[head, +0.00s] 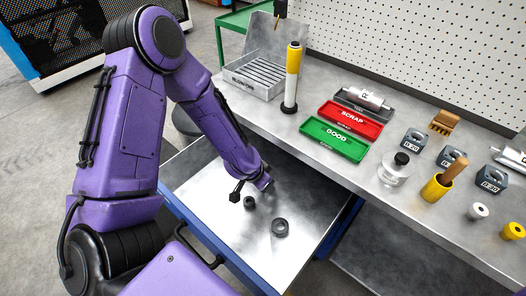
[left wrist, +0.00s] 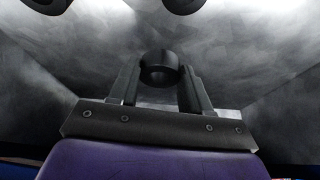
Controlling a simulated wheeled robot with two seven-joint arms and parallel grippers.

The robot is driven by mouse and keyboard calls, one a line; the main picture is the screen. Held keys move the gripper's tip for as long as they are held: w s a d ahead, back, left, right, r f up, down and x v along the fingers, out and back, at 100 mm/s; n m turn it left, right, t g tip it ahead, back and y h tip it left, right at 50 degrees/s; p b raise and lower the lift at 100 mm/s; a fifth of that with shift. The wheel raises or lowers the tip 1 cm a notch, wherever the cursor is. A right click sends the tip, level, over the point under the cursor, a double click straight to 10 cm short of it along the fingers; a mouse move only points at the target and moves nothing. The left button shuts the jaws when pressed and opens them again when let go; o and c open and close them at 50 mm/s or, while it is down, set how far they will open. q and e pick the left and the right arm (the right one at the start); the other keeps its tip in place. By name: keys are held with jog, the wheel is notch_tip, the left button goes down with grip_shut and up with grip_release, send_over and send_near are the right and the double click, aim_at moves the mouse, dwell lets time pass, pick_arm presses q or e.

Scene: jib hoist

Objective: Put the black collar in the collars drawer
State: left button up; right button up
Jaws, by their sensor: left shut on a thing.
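My left gripper (head: 264,183) reaches down into the open drawer (head: 305,190) below the bench. In the left wrist view, its two fingers stand on either side of a black collar (left wrist: 160,70) and are shut on it. Two dark round shapes at the top edge of the left wrist view are cut off. My right gripper is out of view.
On the bench are a tray of slots (head: 262,75), a yellow and white post (head: 292,75), a red SCRAP tray (head: 351,119), a green GOOD tray (head: 333,138), a glass jar (head: 395,170) and several grey weights. The drawer's right part is clear.

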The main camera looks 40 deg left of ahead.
pick_arm(q)
jog(key=f, duration=0.3)
jog(key=shift+a+f, duration=0.1)
jog(key=shift+a, duration=0.15)
jog(key=shift+w+f, duration=0.15)
jog(key=shift+f, duration=0.1)
jog(key=shift+f+b, duration=0.15)
jog(key=shift+b, duration=0.2)
jog(key=o, duration=1.2)
